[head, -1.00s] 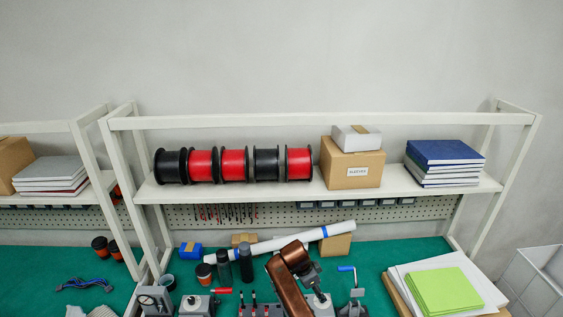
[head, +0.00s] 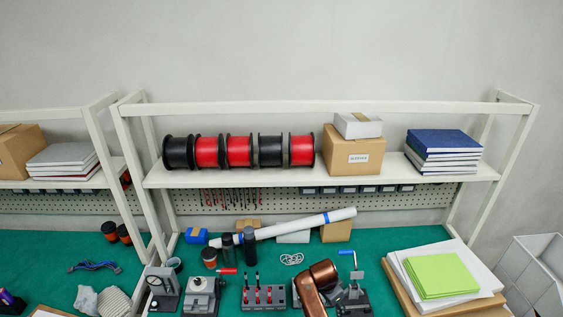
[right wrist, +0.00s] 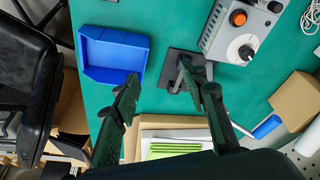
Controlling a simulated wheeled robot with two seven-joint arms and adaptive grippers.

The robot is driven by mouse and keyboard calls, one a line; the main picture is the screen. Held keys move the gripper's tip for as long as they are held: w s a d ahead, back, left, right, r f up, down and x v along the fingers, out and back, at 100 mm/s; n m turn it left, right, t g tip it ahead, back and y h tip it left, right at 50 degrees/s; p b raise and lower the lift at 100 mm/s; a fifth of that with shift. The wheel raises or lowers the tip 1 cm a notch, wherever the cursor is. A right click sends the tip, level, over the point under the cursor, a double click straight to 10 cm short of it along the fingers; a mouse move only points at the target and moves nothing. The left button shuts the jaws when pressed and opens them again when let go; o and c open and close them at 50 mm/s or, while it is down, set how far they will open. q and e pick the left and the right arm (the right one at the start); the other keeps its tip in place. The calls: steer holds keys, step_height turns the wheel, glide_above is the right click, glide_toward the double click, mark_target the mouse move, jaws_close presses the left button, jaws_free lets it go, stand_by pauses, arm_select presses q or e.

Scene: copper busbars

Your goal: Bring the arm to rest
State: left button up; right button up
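My right gripper (right wrist: 170,88) shows in the right wrist view with its two dark fingers apart. I see nothing held between them. The green bench top and part of a dark stand's base (right wrist: 187,72) are seen past the fingers. In the head view my copper-coloured right arm comes in at the bottom, right of centre, above the bench fixtures; its gripper is hard to tell from the grey clamp beside it. My left gripper is in neither view.
A toggle clamp (head: 352,297), a red-handled fixture (head: 203,293) and a tool block (head: 263,297) stand along the bench front. A green paper stack (head: 438,275) lies at right. A blue bin (right wrist: 112,55) and a grey control box (right wrist: 240,28) show in the wrist view.

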steer(key=s+d+f+n+y, duration=0.1)
steer(key=s+d+f+n, duration=0.1)
steer(key=s+d, duration=0.35)
steer(key=s+d+f+n+t, duration=0.1)
steer(key=s+d+f+n, duration=0.15)
steer(key=s, duration=0.55)
steer(key=s+d+f+n+y, duration=0.1)
steer(key=s+d+f+n, duration=0.15)
steer(key=s, duration=0.45)
steer(key=s+d+r+n+t, duration=0.1)
steer(key=s+d+r+n, duration=0.2)
steer(key=s, duration=0.6)
steer(key=s+d+r+n, duration=0.2)
steer(key=s+r, duration=0.1)
steer(key=s, duration=0.6)
step_height(320, 180, down, 40)
steer(key=s+a+g+b, duration=0.1)
steer(key=s+b, duration=0.1)
steer(key=b, duration=0.7)
arm_select(q)
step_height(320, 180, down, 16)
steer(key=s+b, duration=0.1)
steer(key=b, duration=0.5)
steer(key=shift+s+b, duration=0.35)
arm_select(e)
steer(key=s+f+n+g, duration=0.1)
steer(key=s+f, duration=1.8)
steer(key=f, duration=0.4)
steer(key=shift+a+g+y, duration=0.2)
steer(key=shift+g+y, duration=0.1)
